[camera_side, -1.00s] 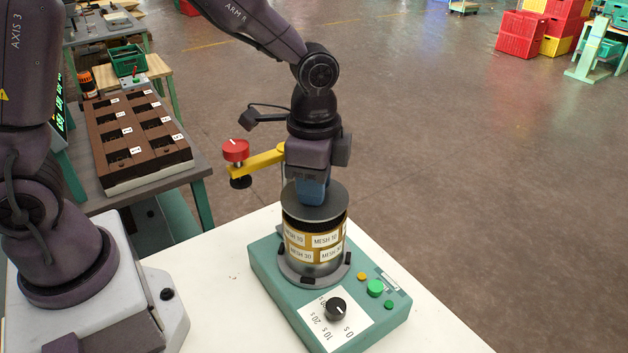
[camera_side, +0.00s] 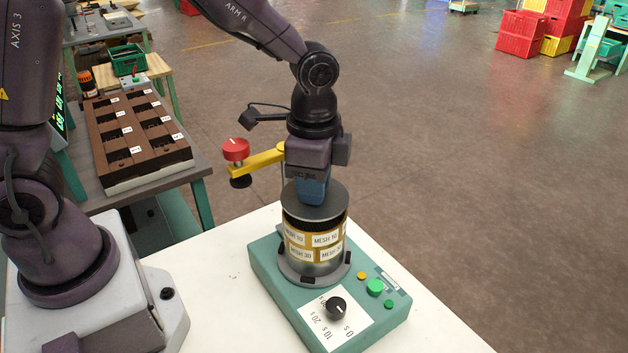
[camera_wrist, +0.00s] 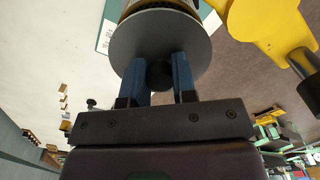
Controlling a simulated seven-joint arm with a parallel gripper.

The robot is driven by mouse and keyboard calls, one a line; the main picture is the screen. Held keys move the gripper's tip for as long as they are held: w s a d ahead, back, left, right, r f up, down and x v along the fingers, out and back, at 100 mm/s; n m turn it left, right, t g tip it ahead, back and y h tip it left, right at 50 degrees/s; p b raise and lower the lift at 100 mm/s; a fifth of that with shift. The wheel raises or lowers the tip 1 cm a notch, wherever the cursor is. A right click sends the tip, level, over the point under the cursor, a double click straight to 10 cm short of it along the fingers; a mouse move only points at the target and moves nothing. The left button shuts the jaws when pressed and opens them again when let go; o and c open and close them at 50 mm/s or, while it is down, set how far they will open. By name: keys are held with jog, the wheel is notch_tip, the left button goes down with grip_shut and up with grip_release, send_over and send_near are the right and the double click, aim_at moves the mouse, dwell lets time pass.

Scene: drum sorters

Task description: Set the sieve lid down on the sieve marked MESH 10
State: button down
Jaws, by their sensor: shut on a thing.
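My gripper (camera_side: 312,197) is shut on the knob of the grey sieve lid (camera_side: 329,208). In the wrist view the two blue fingers (camera_wrist: 160,78) are on either side of the dark round knob (camera_wrist: 159,75), with the lid disc (camera_wrist: 160,34) beyond them. The lid is at the top of the sieve stack, over the sieve marked MESH 10 (camera_side: 326,239). A dark band shows between the lid and the label, so I cannot tell if the lid touches the rim. A sieve marked MESH 30 (camera_side: 302,254) is below it.
The stack stands on a green shaker base (camera_side: 268,263) with a black dial (camera_side: 335,308) and several buttons. A yellow clamp arm (camera_side: 258,163) with a red knob (camera_side: 236,150) reaches out left of my gripper. The white table (camera_side: 215,290) is clear to the left.

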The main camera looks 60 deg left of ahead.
jog(key=shift+f, duration=1.15)
jog(key=c, duration=0.8)
grip_release()
jog(key=shift+c, duration=0.2)
notch_tip(320, 180, up, 13)
